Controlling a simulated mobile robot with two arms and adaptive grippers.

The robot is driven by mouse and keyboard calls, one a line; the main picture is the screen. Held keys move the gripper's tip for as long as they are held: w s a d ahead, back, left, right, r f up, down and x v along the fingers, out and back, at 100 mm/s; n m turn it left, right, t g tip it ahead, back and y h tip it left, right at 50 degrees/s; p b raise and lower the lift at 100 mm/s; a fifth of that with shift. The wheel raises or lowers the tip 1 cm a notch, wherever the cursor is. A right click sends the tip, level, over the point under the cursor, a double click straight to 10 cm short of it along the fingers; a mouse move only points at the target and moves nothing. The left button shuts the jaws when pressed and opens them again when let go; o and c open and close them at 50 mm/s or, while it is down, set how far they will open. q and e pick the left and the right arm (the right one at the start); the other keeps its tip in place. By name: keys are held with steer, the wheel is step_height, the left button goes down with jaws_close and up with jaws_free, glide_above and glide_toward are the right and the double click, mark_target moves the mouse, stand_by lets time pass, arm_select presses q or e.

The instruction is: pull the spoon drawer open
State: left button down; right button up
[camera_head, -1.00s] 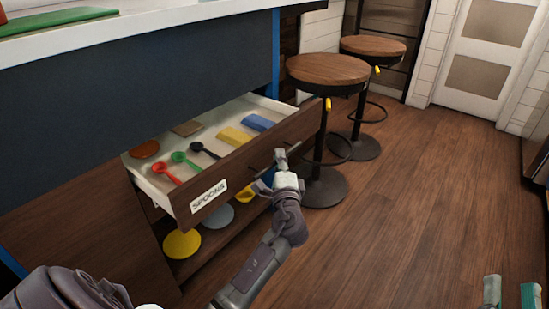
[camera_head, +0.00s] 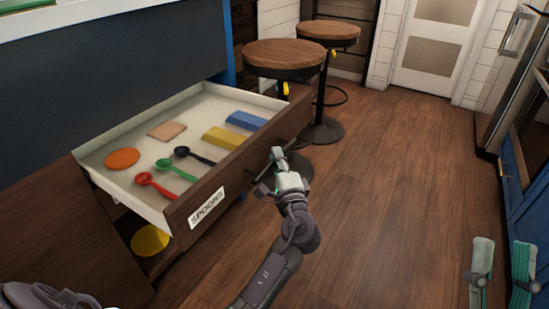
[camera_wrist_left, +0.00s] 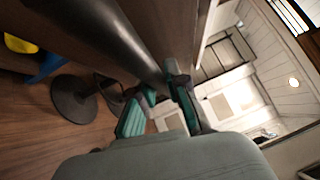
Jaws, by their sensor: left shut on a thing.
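The spoon drawer (camera_head: 110,180), with a white inside, a dark wood front and a label reading SPOONS (camera_head: 206,208), stands far out of the counter. Inside lie a red spoon (camera_head: 146,180), a green spoon (camera_head: 166,166) and a black spoon (camera_head: 184,153). My left gripper (camera_head: 273,167) is at the drawer front, shut on the drawer handle. In the left wrist view the dark handle bar (camera_wrist_left: 125,45) runs in between its teal fingers (camera_wrist_left: 160,108). My right gripper (camera_head: 502,268) is open and empty at the lower right, away from the drawer.
The drawer also holds an orange disc (camera_head: 122,158), a tan square (camera_head: 167,130), a yellow block (camera_head: 224,138) and a blue block (camera_head: 246,120). A yellow disc (camera_head: 150,240) shows on the shelf below. Two stools (camera_head: 285,55) (camera_head: 330,30) stand behind the drawer. The floor (camera_head: 400,190) to the right is clear.

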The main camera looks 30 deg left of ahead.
arm_select(q)
steer(key=shift+f, duration=0.1)
steer(key=c, duration=1.2)
jaws_free()
steer(key=shift+o, duration=0.2)
steer(key=v, duration=1.2)
